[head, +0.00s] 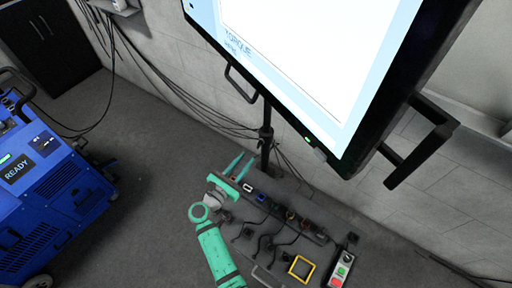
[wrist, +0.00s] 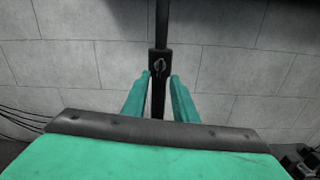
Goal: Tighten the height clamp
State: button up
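The height clamp (wrist: 159,63) is a black collar with a small grey knob on its face, on a black upright pole (wrist: 161,22). In the wrist view it stands straight ahead, between and just beyond the fingertips. In the head view the clamp (head: 265,133) is small and dark on the pole under the big screen. My green gripper (wrist: 160,76) is open, with nothing between its fingers. In the head view my gripper (head: 244,160) points toward the pole, below and left of the clamp. The exact gap to the knob is hard to judge.
The large screen (head: 310,60) with side handles overhangs the pole. Below is a bench (head: 265,272) with sockets, cables, a yellow frame (head: 301,268) and a button box (head: 342,270). A blue machine (head: 50,185) reading READY stands at left. Cables run along the wall.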

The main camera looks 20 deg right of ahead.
aim_at(258, 146)
jog(key=x, duration=0.8)
jog(key=shift+d, duration=0.1)
jog(key=shift+c, duration=0.6)
grip_shut()
